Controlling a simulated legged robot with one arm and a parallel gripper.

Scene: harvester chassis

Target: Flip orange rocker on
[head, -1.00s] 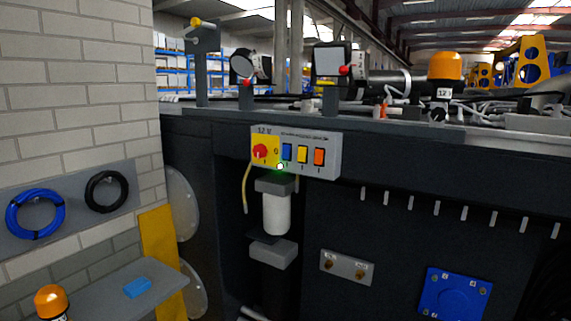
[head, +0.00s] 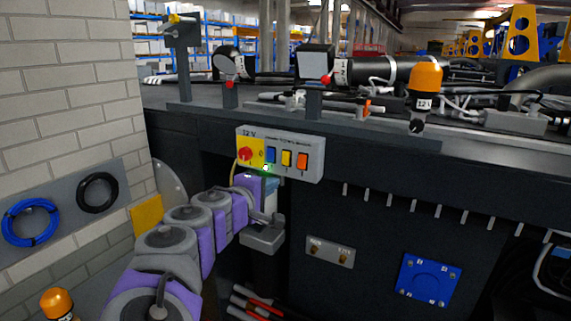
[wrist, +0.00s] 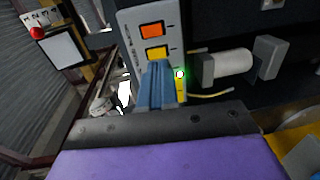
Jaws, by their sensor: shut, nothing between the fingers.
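The orange rocker (head: 302,161) is the rightmost switch on the light grey control box (head: 314,167). In the wrist view, it (wrist: 151,31) is uncovered, beyond the yellow rocker (wrist: 156,52). The yellow rocker (head: 286,158) and blue rocker (head: 271,154) sit to its left in the head view. My gripper (wrist: 157,66) is shut and empty, its blue fingers in front of the box beside the yellow rocker. The fingers hide the blue rocker in the wrist view. Contact cannot be told. In the head view, my arm reaches just below the box.
A red rotary knob (head: 245,153) is on the box's yellow left part. A small green light spot (head: 266,168) shows at its lower edge. A white cylinder (wrist: 230,63) is beside the box in the wrist view. A brick wall (head: 70,100) stands left; hooks (head: 413,205) line the chassis right.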

